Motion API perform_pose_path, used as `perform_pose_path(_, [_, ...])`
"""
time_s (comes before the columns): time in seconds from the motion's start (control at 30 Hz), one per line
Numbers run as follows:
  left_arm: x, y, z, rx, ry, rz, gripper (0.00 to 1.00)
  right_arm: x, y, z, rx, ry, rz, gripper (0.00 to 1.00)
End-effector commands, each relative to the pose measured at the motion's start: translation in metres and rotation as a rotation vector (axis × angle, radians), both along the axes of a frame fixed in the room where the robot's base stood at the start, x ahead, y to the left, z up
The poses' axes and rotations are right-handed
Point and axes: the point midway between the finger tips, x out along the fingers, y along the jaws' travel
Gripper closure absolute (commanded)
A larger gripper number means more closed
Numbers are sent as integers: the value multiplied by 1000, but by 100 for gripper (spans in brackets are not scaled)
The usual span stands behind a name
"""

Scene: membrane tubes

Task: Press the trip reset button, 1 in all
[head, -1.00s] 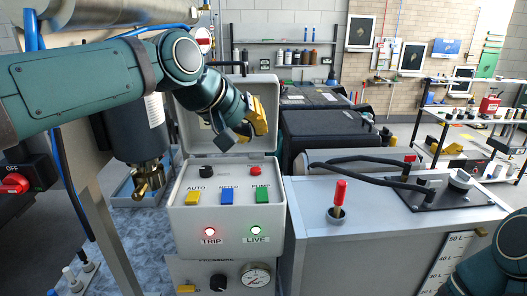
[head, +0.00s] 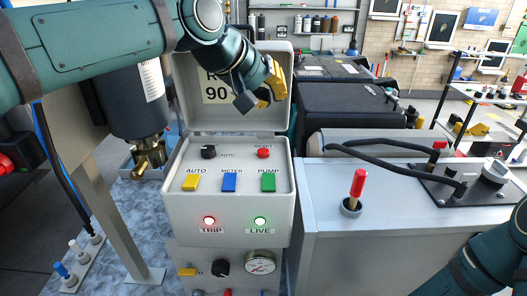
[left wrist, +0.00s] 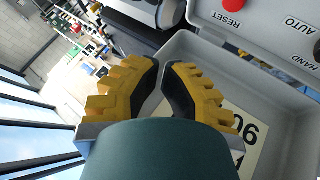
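The red RESET button (head: 263,152) is a small round knob at the right of the control box's (head: 230,205) top panel. It also shows at the top edge of the left wrist view (left wrist: 233,4). My left gripper (head: 274,88), with yellow fingers, hangs in front of the open lid, above the button and apart from it. In the left wrist view the gripper's fingertips (left wrist: 164,64) are close together with nothing between them. The red TRIP lamp (head: 209,221) and green LIVE lamp (head: 260,221) look lit. My right gripper is out of view.
The raised lid (head: 199,117) stands behind the panel. A black selector knob (head: 208,151) and yellow, blue and green buttons (head: 229,183) sit near the RESET button. A dark cylinder with a brass fitting (head: 149,160) hangs at left. A red-handled lever (head: 357,184) stands at right.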

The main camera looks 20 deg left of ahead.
Motion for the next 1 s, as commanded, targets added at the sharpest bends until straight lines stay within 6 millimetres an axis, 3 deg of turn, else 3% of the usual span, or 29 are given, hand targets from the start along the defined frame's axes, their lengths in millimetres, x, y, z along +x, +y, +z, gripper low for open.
perform_pose_path(0.6, [0, 0, -75, -1, 0, 1, 100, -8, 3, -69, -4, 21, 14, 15])
perform_pose_path(1.0, [0, 0, -83, 0, 0, 0, 100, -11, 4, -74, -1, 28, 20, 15])
